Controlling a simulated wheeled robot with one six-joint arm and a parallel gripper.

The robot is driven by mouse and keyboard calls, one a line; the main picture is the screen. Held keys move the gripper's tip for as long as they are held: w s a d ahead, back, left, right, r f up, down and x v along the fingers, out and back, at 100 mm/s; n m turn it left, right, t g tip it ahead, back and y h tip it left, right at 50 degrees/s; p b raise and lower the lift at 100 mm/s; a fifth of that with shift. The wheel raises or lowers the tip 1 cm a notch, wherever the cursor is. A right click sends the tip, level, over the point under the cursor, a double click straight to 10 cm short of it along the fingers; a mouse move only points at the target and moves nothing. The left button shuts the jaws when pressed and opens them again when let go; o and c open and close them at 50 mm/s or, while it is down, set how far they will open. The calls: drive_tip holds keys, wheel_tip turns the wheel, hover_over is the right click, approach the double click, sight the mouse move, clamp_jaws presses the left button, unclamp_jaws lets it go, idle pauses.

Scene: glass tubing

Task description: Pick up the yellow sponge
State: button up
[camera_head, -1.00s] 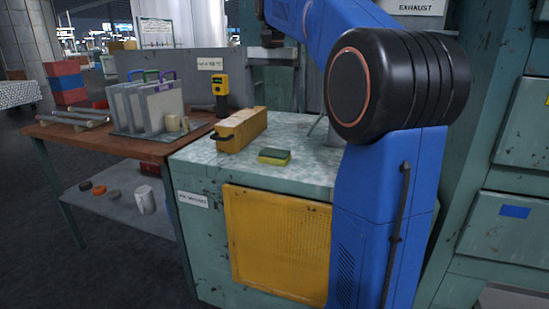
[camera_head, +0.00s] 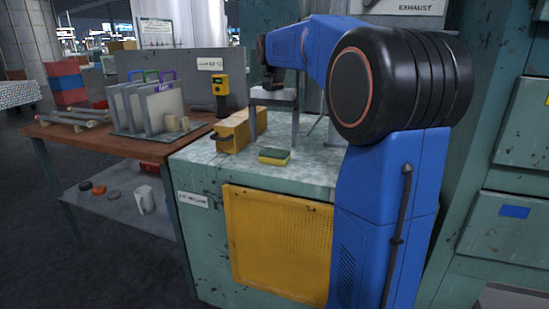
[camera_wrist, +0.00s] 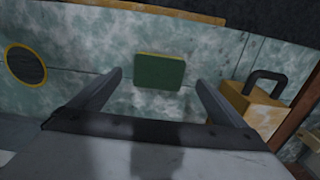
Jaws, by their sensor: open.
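The yellow sponge (camera_head: 274,157) has a dark green top and lies flat on the speckled, worn counter (camera_head: 310,172), near its front edge. In the wrist view the sponge's green top (camera_wrist: 159,71) shows beyond and between my finger tips. My gripper (camera_head: 274,125) is open and empty above the counter, higher than the sponge and a little behind it. In the wrist view my gripper (camera_wrist: 158,78) has its two fingers wide apart, one to each side of the sponge. The fingers do not appear to touch it.
A yellow box with a black handle (camera_head: 232,132) stands left of the sponge, close to my gripper; it also shows in the wrist view (camera_wrist: 258,108). A yellow handheld device (camera_head: 220,90) is behind it. A wooden table (camera_head: 100,138) with a rack adjoins on the left.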

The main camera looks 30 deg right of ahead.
sight(275, 152)
drive_tip(key=shift+w+d+f, duration=0.1)
drive_tip(key=shift+f, duration=1.3)
drive_tip(key=shift+d+f, duration=0.1)
drive_tip(key=shift+f, duration=1.3)
drive_tip(key=shift+c, duration=0.7)
drive_tip(key=c, duration=1.1)
drive_tip(key=shift+o, duration=0.2)
wheel_tip(275, 152, up, 10)
